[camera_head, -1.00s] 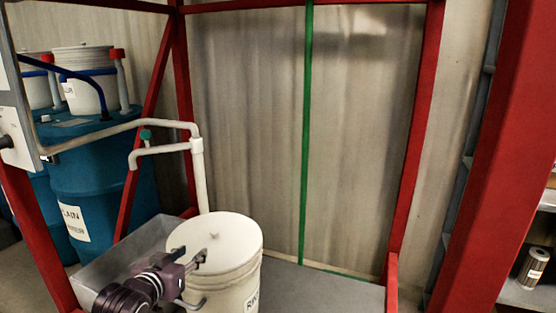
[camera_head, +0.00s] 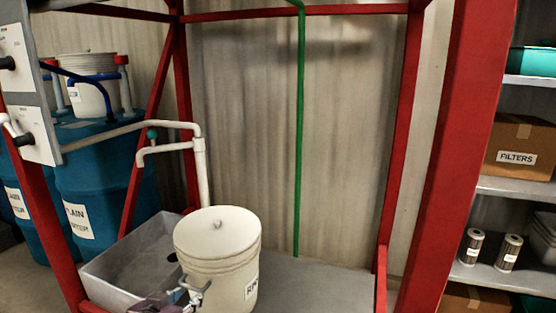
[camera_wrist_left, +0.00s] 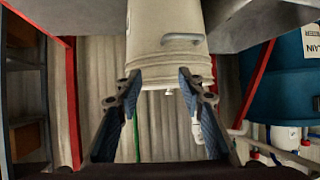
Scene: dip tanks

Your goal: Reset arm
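My left gripper (camera_head: 188,291) shows low in the head view, at the front left of a white lidded bucket (camera_head: 222,262). In the left wrist view my left gripper (camera_wrist_left: 159,86) has its two fingers wide apart with nothing held between them. The bucket's ribbed side (camera_wrist_left: 170,50) fills the space beyond the fingertips there; whether a fingertip touches it I cannot tell. The bucket stands upright with its lid on and a partly hidden label on its front. My right gripper is not in view.
A grey sink (camera_head: 105,285) lies left of the bucket, under a white pipe (camera_head: 201,170). Red frame posts (camera_head: 450,150) stand on both sides. Blue drums (camera_head: 105,190) are at left. Shelves (camera_head: 515,188) at right hold a FILTERS box (camera_head: 520,148). The grey surface (camera_head: 320,290) right of the bucket is clear.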

